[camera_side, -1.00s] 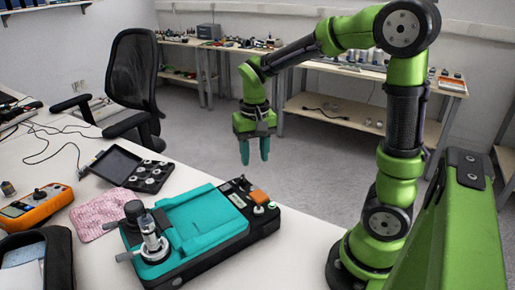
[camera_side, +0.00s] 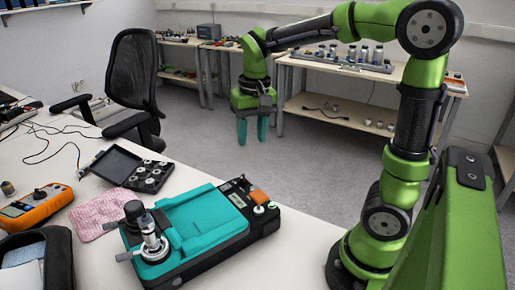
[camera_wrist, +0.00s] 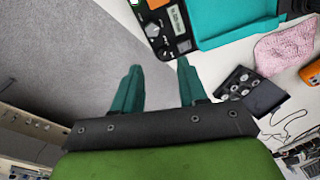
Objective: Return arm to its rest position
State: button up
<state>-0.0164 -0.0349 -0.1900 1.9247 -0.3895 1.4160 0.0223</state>
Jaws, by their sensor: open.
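My gripper (camera_side: 252,131) hangs from my green arm with its two teal fingers pointing down. It is open and empty, in the air past the table's far edge in the side view. In the wrist view the gripper's fingers (camera_wrist: 157,82) stand apart with nothing between them, over grey floor and the table edge. The teal and black calibration device (camera_side: 205,226) lies on the white table, below and apart from my gripper. A metal cylinder (camera_side: 151,240) stands upright at its near left end. The device also shows at the top of the wrist view (camera_wrist: 235,20).
On the white table (camera_side: 300,262) are a black case with round weights (camera_side: 146,176), a pink cloth (camera_side: 98,213), an orange meter (camera_side: 35,207) and a black pouch (camera_side: 40,258). A black office chair (camera_side: 135,80) and shelved benches (camera_side: 350,98) stand behind. Floor between is clear.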

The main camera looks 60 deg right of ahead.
jog(key=s+a+r+n+t+y, duration=0.1)
jog(key=s+a+n+t, duration=0.2)
jog(key=s+a+t, duration=0.3)
jog(key=s+a, duration=0.2)
jog(key=s, duration=0.1)
jog(key=shift+a+r+t+y, duration=0.3)
jog(key=shift+a+r+y, duration=0.1)
dwell(0.4)
